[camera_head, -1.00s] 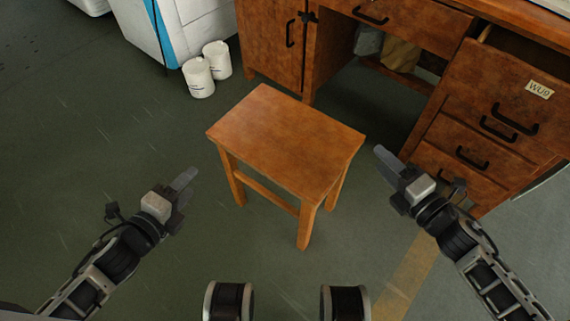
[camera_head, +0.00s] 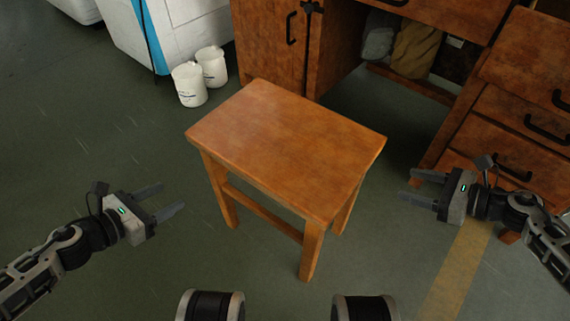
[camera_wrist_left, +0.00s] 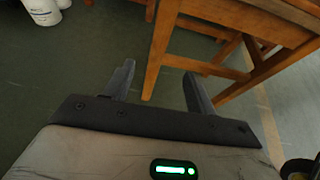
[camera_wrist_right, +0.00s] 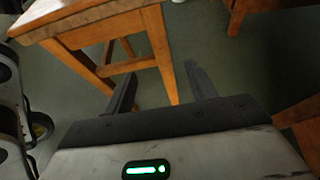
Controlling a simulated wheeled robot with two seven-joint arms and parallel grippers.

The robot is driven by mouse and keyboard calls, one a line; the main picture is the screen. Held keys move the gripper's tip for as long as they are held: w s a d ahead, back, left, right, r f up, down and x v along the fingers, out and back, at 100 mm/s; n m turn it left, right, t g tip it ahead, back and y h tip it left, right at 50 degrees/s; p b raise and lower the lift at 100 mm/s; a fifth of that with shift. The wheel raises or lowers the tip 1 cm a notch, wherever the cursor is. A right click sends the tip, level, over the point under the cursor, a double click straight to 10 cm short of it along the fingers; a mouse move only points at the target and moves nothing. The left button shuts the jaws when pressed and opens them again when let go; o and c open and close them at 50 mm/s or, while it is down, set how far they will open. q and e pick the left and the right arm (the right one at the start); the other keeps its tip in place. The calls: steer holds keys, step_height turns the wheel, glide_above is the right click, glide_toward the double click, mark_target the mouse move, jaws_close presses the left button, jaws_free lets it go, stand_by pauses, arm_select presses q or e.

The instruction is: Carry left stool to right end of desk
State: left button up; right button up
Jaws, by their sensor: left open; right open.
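The wooden stool (camera_head: 285,145) stands upright on the floor in the middle of the head view, in front of the desk. My left gripper (camera_head: 172,199) is open and empty, to the left of the stool and apart from it. My right gripper (camera_head: 412,187) is open and empty, to the right of the stool and apart from it. In the left wrist view, stool legs (camera_wrist_left: 160,50) show just beyond the fingers. In the right wrist view, a stool leg (camera_wrist_right: 158,55) shows beyond the open fingers. The wooden desk (camera_head: 275,45) is at the back and right; its right end is out of view.
Two white buckets (camera_head: 188,85) stand behind the stool at the left, near a white and blue machine (camera_head: 185,30). Bags (camera_head: 413,50) lie under the desk. Desk drawers (camera_head: 520,125) are close to my right arm. The floor at left is clear.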

mark_target(211, 174)
arm_select(q)
steer(key=x, duration=1.5)
steer(key=shift+w+d, duration=0.2)
steer(key=shift+w, duration=0.15)
arm_select(e)
steer(key=x, duration=1.5)
steer(key=shift+w+a, duration=0.2)
steer(key=shift+a, duration=0.15)
arm_select(q)
jaws_close()
arm_select(e)
jaws_close()
arm_select(q)
steer(key=shift+f, duration=0.1)
arm_select(e)
steer(key=shift+d+f, duration=0.1)
